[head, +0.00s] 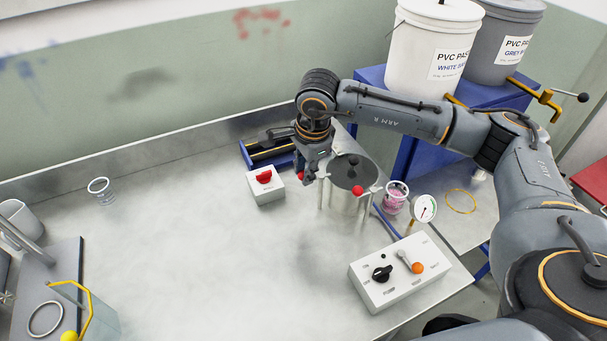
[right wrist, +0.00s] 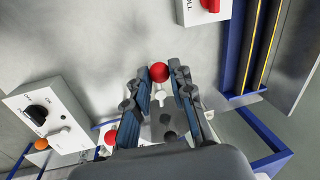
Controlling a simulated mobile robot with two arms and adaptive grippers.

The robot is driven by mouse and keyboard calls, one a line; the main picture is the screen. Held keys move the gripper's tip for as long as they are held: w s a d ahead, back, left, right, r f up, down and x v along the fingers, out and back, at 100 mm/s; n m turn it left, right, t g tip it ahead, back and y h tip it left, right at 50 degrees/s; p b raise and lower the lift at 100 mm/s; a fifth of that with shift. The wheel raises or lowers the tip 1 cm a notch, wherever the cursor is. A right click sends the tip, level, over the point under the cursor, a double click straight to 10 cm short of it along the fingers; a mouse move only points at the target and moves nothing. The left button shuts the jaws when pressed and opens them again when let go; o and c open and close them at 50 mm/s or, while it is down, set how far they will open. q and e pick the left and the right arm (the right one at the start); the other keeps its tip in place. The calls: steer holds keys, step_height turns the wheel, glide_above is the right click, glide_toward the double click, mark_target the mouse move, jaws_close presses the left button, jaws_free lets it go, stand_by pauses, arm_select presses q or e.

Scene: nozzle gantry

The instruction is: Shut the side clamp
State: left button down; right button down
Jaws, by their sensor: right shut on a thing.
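A steel pot (head: 346,200) with a dark lid (head: 353,172) stands at the right of the bench. Clamps with red knobs sit at its rim. One red knob (head: 301,176) is on the pot's left side, at my right gripper (head: 311,172). In the right wrist view this red clamp knob (right wrist: 159,72) is between the fingertips of my right gripper (right wrist: 160,75), which is shut on it. Another red knob (head: 358,190) is at the pot's front; a red knob also shows low in the right wrist view (right wrist: 110,138). My left gripper is not in view.
A white box with a red button (head: 264,176) stands left of the pot. A control box (head: 390,280) with a black dial and orange-tipped lever is in front. A pink-filled cup (head: 396,197) and a gauge (head: 424,208) are right of the pot. The middle of the bench is clear.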

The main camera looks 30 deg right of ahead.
steer(key=shift+s+n+b, duration=0.2)
steer(key=shift+n+b, duration=0.15)
steer(key=shift+n, duration=0.05)
steer(key=c, duration=1.2)
jaws_free()
steer(key=shift+o, duration=0.2)
steer(key=shift+r, duration=0.35)
step_height(320, 180, up, 11)
steer(key=s, duration=0.2)
steer(key=shift+s+d, duration=0.15)
steer(key=shift+s, duration=0.05)
